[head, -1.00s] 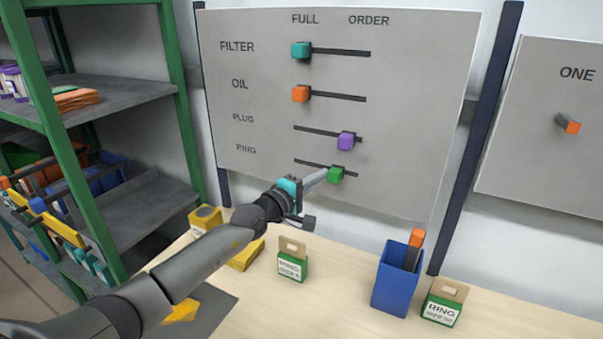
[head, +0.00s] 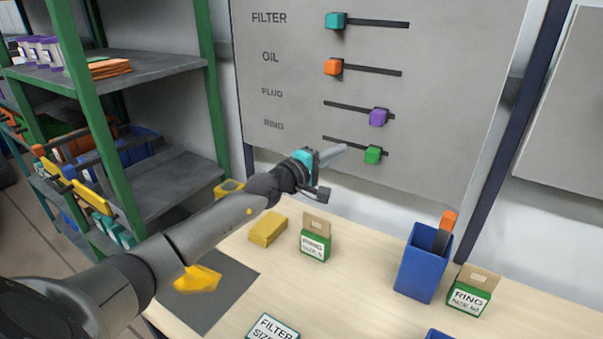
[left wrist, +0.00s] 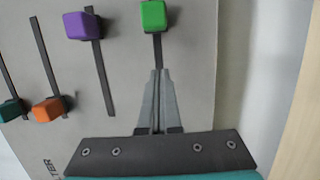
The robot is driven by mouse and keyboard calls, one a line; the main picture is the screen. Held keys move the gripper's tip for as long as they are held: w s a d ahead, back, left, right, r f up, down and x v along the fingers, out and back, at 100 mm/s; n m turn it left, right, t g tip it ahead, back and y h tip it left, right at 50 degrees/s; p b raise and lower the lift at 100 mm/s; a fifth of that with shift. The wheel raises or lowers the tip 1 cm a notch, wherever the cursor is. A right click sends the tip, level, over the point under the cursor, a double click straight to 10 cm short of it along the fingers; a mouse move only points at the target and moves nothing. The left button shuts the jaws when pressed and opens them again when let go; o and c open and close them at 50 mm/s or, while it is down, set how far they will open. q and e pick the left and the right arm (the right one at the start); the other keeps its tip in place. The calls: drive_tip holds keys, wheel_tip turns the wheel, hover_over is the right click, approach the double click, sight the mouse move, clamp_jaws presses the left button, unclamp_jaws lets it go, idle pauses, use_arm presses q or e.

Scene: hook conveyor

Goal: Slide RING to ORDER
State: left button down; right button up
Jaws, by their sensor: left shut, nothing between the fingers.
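The green RING knob (head: 373,155) sits on the lowest slot of the grey board, right of the slot's middle with bare slot on both sides. It shows at the top of the left wrist view (left wrist: 153,15). My left gripper (head: 343,148) is shut and empty, left of the knob in the head view. In the left wrist view its fingertips (left wrist: 160,72) lie over the slot line, apart from the knob. The RING label (head: 274,126) is left of the slot. The ORDER heading is out of view. My right gripper is not in view.
Purple PLUG (head: 379,117), orange OIL (head: 334,67) and teal FILTER (head: 336,20) knobs sit on slots above. Below, the table holds a blue bin (head: 423,265), green-and-tan boxes (head: 316,240) and a yellow block (head: 268,229). A green-framed shelf (head: 110,150) stands left.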

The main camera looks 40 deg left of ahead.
use_arm(q)
drive_tip(key=s+a+p, duration=0.1)
drive_tip(key=s, duration=0.8)
drive_tip(key=shift+s+a+p, duration=0.15)
drive_tip(key=shift+s+p, duration=0.1)
drive_tip(key=shift+p, duration=0.1)
idle(0.4)
